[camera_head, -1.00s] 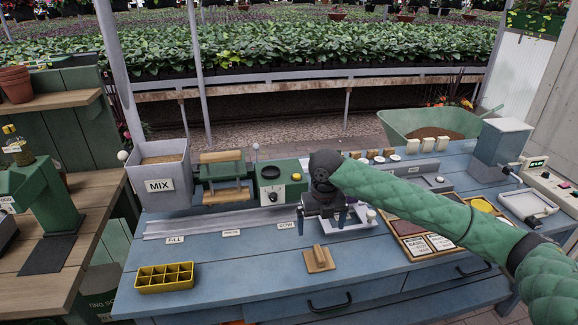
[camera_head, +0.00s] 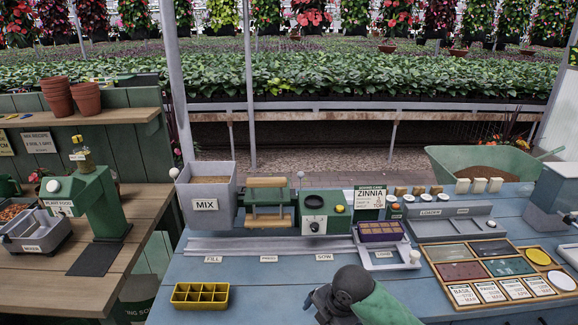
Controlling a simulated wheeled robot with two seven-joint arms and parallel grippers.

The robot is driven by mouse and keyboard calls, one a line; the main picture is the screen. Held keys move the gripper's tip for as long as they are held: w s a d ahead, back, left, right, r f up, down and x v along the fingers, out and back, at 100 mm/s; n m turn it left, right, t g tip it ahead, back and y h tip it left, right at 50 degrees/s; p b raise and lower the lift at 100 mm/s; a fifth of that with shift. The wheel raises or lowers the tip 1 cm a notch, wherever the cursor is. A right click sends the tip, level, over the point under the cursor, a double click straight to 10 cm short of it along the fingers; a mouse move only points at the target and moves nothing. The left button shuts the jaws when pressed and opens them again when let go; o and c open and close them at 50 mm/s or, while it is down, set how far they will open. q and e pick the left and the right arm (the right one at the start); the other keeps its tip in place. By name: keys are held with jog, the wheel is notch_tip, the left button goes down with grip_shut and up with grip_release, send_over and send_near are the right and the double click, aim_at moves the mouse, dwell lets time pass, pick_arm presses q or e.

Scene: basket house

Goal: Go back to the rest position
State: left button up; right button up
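My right arm comes in from the lower right. Its dark wrist and gripper (camera_head: 332,301) are at the bottom edge, in front of the blue bench (camera_head: 268,275). The fingers are mostly cut off or hidden, so I cannot see whether they are open or shut. No held object shows there. My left gripper is not in view.
A yellow celled tray (camera_head: 200,295) lies at the bench's front left. The MIX hopper (camera_head: 207,201) and green machine (camera_head: 325,212) stand behind the rail. A frame of seed cards (camera_head: 495,270) lies to the right. A wooden side bench (camera_head: 150,225) with a green dispenser (camera_head: 92,205) is at left.

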jog(key=s+d+f+m+t+h, duration=0.1)
jog(key=s+d+f+m, duration=0.25)
jog(key=s+m, duration=0.45)
jog(key=s+d+f+m+h, duration=0.1)
jog(key=s+d+f+m, duration=0.2)
jog(key=s+d+m, duration=0.35)
jog(key=s+d+f+m+t+h, duration=0.1)
jog(key=s+d+f+m, duration=0.2)
jog(key=s+m, duration=0.6)
jog(key=s+a+f+g, duration=0.1)
jog(key=a+f, duration=0.1)
jog(key=f, duration=0.9)
jog(key=s+a+f+g, duration=0.1)
jog(key=a+f, duration=0.2)
jog(key=f, duration=0.8)
jog(key=shift+a+g+y, duration=0.3)
jog(key=shift+y, duration=0.1)
jog(key=shift+f, duration=0.1)
